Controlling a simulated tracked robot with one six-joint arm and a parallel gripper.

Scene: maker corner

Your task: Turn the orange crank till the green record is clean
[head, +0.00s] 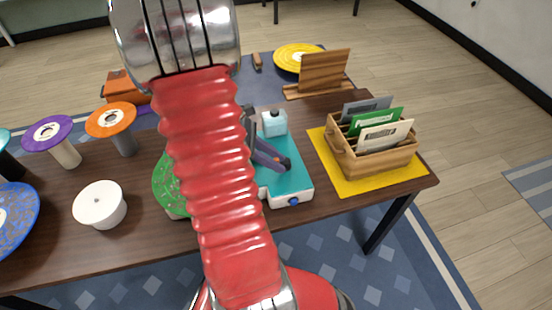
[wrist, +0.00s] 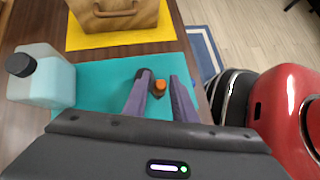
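The green record (head: 167,186) lies on the left part of the teal-topped cleaning machine (head: 296,182), with speckles on its surface. My red arm hides its right part. My gripper (head: 284,163) is over the right part of the machine, fingers pointing down. In the wrist view my gripper (wrist: 161,79) is open over the teal top (wrist: 105,88). The orange crank's knob (wrist: 160,86) shows between the two fingers, with a visible gap to the right finger. Contact with the left finger cannot be told. The crank is hidden in the head view.
A wooden crate (head: 375,158) of sleeves sits on a yellow mat (head: 345,184).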

